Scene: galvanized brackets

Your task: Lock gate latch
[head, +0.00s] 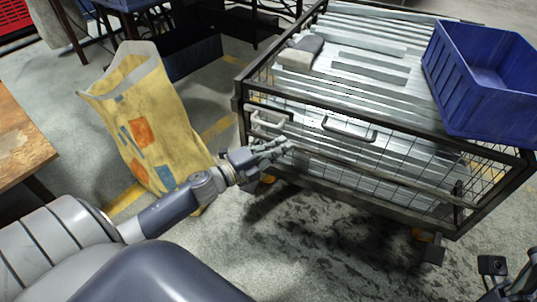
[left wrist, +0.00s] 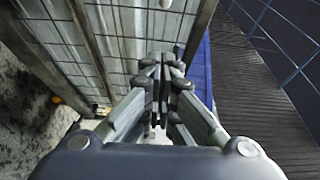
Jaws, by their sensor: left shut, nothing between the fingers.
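The gate is the wire-mesh front panel (head: 370,160) of a dark-framed cart. A dark grey handle (head: 348,130) sits near its upper middle, and a pale handle-like fitting (head: 268,119) near its left end. A long bar (head: 385,174) slants across the mesh; I cannot tell which part is the latch. My left gripper (head: 284,147) is in front of the panel's left part, by the bar's left end; contact is unclear. In the left wrist view its fingers (left wrist: 162,80) are shut and empty, with mesh beyond. Part of my right arm (head: 508,276) shows at the lower right; its fingertips are not clear.
Galvanized metal lengths (head: 375,68) fill the cart. A blue crate (head: 455,90) sits on its right side. A yellow bag (head: 150,130) stands left of the cart, near my left arm. A wooden table (head: 18,145) is at the left edge. Floor in front is clear.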

